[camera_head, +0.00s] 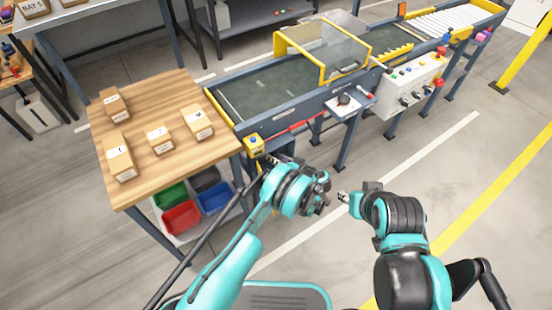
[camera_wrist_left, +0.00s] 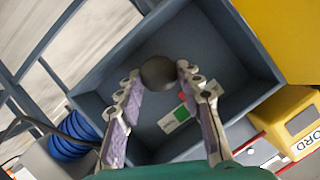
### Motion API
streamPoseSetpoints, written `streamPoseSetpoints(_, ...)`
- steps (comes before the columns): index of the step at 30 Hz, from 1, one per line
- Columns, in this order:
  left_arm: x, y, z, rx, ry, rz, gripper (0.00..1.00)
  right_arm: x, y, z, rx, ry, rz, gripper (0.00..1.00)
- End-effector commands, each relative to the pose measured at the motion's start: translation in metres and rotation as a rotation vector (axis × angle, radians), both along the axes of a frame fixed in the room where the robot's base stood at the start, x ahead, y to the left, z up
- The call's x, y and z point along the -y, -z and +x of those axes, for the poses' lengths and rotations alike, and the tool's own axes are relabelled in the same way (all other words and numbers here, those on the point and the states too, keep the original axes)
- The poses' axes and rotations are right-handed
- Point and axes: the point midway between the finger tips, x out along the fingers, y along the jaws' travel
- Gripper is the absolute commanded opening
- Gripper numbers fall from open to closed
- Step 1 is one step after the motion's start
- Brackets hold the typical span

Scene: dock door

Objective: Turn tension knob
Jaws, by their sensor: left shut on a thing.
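A dark round knob (camera_wrist_left: 158,73) shows in the left wrist view, in front of an open grey box-shaped recess. My left gripper (camera_wrist_left: 160,84) has its two fingers on either side of the knob and is shut on it. In the head view my left gripper (camera_head: 274,160) is at the near left end of the conveyor, and the knob there is hidden behind it. My right gripper (camera_head: 343,197) hangs over the floor, clear of the conveyor; its fingers are too small to tell open from shut.
A yellow box (camera_head: 254,145) sits at the conveyor's (camera_head: 262,92) near corner, close to my left gripper. A wooden table (camera_head: 160,100) with several cartons stands left. A control panel (camera_head: 412,85) is on the conveyor's side. The floor at right is free.

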Motion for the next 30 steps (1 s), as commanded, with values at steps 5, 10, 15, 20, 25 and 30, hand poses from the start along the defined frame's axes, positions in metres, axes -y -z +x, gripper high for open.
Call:
streamPoseSetpoints(5, 0.000, 0.000, 0.000, 0.001, 0.000, -0.002, 0.49, 0.000, 0.000, 0.000, 0.000, 0.000, 0.000, 0.40)
streamPoseSetpoints(10, 0.000, 0.000, 0.000, 0.002, 0.001, -0.003, 0.57, 0.000, 0.000, 0.000, 0.000, 0.000, 0.000, 0.40)
streamPoseSetpoints(15, 0.001, 0.000, 0.000, 0.002, 0.001, -0.003, 0.57, 0.000, 0.000, 0.000, 0.000, 0.000, 0.000, 0.40)
streamPoseSetpoints(20, 0.013, -0.006, -0.011, 0.002, 0.004, -0.003, 0.57, 0.000, 0.000, 0.000, 0.000, 0.000, 0.000, 0.40)
streamPoseSetpoints(25, 0.034, -0.016, -0.030, 0.001, 0.003, -0.002, 0.57, 0.000, 0.000, 0.000, 0.000, 0.000, 0.000, 0.40)
streamPoseSetpoints(30, 0.049, -0.023, -0.044, 0.002, 0.002, -0.002, 0.57, 0.000, 0.000, 0.000, 0.000, 0.000, 0.000, 0.40)
